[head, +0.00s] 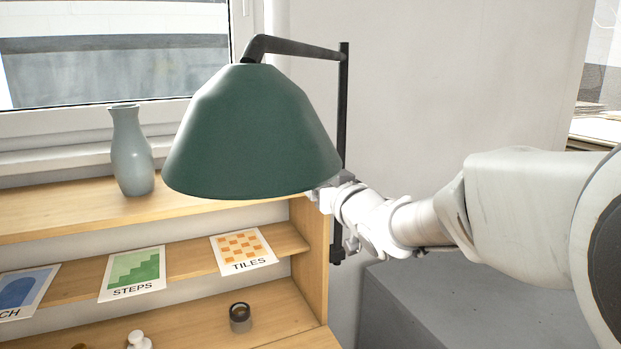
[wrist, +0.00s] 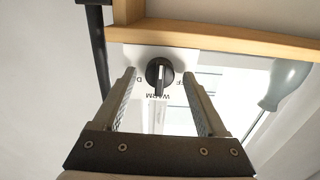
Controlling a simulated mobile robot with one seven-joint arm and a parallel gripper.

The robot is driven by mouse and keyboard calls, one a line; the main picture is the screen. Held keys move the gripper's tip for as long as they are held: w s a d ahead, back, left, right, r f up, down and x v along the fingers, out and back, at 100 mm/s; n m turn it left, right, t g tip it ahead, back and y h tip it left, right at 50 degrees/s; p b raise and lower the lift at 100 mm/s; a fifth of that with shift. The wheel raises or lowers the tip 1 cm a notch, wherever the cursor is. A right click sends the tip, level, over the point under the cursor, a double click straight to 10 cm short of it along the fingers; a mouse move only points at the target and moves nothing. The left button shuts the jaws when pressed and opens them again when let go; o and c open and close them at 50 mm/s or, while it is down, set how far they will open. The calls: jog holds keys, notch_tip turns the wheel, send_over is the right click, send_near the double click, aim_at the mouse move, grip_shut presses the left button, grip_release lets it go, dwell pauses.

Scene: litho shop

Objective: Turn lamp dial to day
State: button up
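The lamp has a dark green shade (head: 255,135) on a black arm and post in the head view. The lamp dial (wrist: 158,73) is a round black knob with a light pointer bar on a white plate in the wrist view. The bar points down in the picture, toward the label WARM. A partly hidden label starting with D is left of the knob, and a cut-off label with an F is right. My gripper (wrist: 159,75) is open, its fingers on either side of the knob with gaps showing. The head view hides the dial and my fingertips behind the shade.
A wooden shelf unit (head: 315,240) stands under the window, with a grey-blue vase (head: 131,152) on top. Picture cards, including STEPS (head: 133,274) and TILES (head: 243,250), lean on the middle shelf. A small dark jar (head: 240,318) is below. A grey box (head: 430,310) is at the lower right.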

jog(key=shift+s, duration=0.1)
jog(key=p+v, duration=0.1)
jog(key=v, duration=1.6)
jog(key=shift+s+d, duration=0.1)
jog(key=s+d+f+m+g+h+p, duration=0.1)
jog(key=s+d+f+m+g+h, duration=0.25)
jog(key=d+h, duration=0.45)
jog(key=s+a+f+g, duration=0.1)
jog(key=s+f+g, duration=0.2)
jog(key=s, duration=0.3)
jog(key=s+a+f+g+y+p, duration=0.1)
jog(key=s+a+f+g, duration=0.1)
jog(key=s+f+g, duration=0.2)
jog(key=s+m, duration=0.1)
jog(key=s, duration=0.2)
jog(key=shift+f+g, duration=0.1)
jog(key=shift+g, duration=0.15)
